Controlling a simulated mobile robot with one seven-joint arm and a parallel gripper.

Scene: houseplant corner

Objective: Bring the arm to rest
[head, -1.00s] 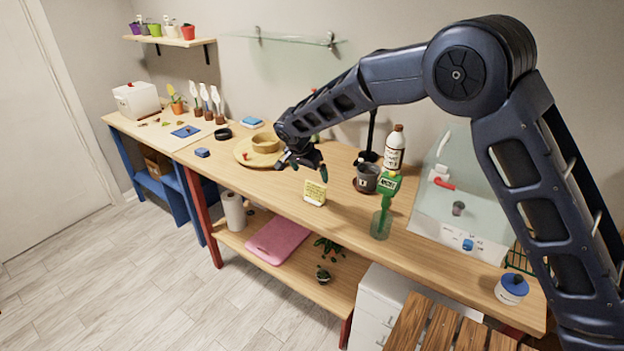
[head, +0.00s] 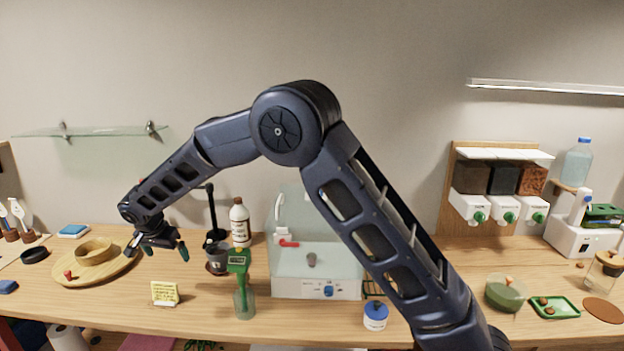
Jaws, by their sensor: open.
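My gripper (head: 158,251) hangs at the end of my bent arm over the left part of the wooden bench. Its fingers are spread apart and nothing shows between them. My arm arches up across the middle of the view and comes down at the lower right. It hides part of the bench and wall behind it.
A blue-lidded jar (head: 375,316) stands near the front edge. Dispensers (head: 500,205) stand at the right.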

